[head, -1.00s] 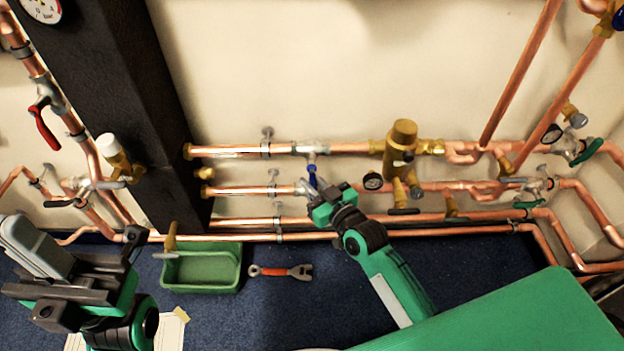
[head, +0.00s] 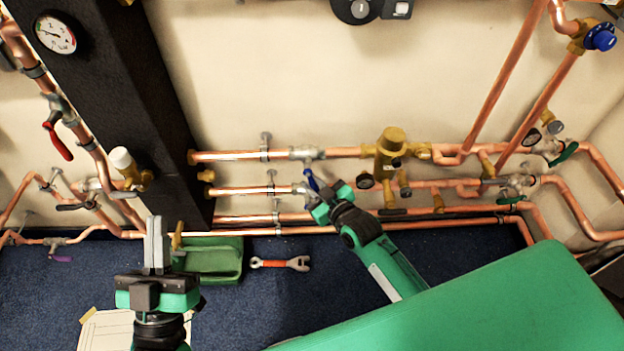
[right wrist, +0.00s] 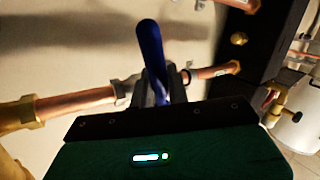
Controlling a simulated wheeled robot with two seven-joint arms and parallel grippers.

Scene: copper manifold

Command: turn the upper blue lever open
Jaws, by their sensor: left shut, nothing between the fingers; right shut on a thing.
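The upper blue lever (head: 311,180) hangs down across its pipe from the upper silver valve (head: 303,154) in the head view. In the right wrist view the blue lever (right wrist: 149,45) stands out past my gripper, set across the copper pipe. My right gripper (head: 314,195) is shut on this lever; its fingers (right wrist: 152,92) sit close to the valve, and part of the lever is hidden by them. My left gripper (head: 155,228) is shut and empty, fingers pointing up, in front of the dark column's foot, far left of the lever.
A dark column (head: 120,90) stands at left with a gauge (head: 55,34). A brass body (head: 390,150) sits on the pipes right of the lever. A lower pipe (head: 250,190) runs below. A green bin (head: 212,262) and a wrench (head: 280,263) lie on the blue floor.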

